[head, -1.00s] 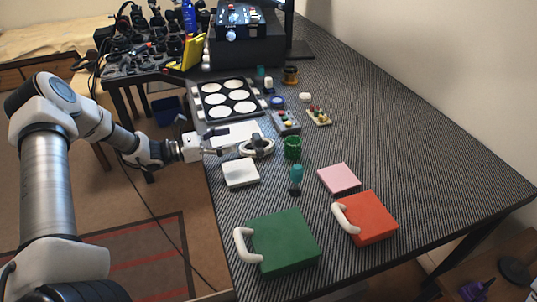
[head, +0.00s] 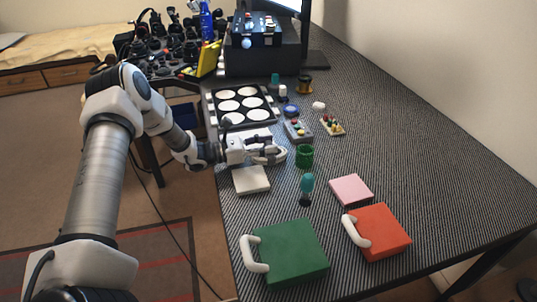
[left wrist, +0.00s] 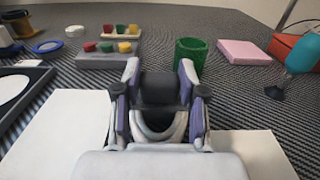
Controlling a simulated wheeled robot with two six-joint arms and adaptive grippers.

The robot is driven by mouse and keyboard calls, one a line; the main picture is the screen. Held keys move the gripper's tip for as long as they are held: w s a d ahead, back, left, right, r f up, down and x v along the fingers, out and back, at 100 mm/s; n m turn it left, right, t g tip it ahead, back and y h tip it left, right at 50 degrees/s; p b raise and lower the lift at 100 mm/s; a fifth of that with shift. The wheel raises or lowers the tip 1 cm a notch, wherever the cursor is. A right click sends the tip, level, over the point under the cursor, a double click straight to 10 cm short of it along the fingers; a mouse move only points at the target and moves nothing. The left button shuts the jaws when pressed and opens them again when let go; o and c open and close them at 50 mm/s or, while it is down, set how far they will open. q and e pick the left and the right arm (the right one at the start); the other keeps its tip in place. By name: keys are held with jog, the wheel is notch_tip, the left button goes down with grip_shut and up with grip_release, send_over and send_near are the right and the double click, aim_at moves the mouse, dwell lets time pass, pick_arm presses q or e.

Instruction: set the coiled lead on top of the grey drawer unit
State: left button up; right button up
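The coiled lead (left wrist: 160,130) is a pale grey ring with a dark part across it. It lies low between the fingers of my left gripper (left wrist: 159,68) in the left wrist view. In the head view my left gripper (head: 272,152) is over the lead near the table's left edge and hides most of it. Its two fingers stand apart on either side of the lead; I cannot tell whether they touch it. A dark box-like unit (head: 290,58) at the back, with a control panel on top, may be the drawer unit; its drawers do not show clearly. My right gripper is not in view.
White pads (head: 252,181) lie beside the gripper. A green cup (head: 304,157) and a teal-topped tool (head: 306,187) stand close to its right. A tray of white discs (head: 241,104) lies behind. Green (head: 291,252) and orange (head: 380,232) cases are in front. The table's right side is clear.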

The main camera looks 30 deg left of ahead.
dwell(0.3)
pick_arm(q)
jog(key=shift+r, duration=0.55)
jog(key=r, duration=0.2)
jog(key=shift+s+a+r, duration=0.25)
jog(key=shift+a+r, duration=0.1)
jog(key=shift+a, duration=0.05)
jog(key=w+a+r+p+v, duration=0.1)
jog(key=w+a+p+v, duration=0.1)
jog(key=v, duration=1.2)
jog(key=shift+s+a+p, duration=0.35)
jog(key=shift+a+p, duration=0.1)
jog(key=shift+p, duration=0.3)
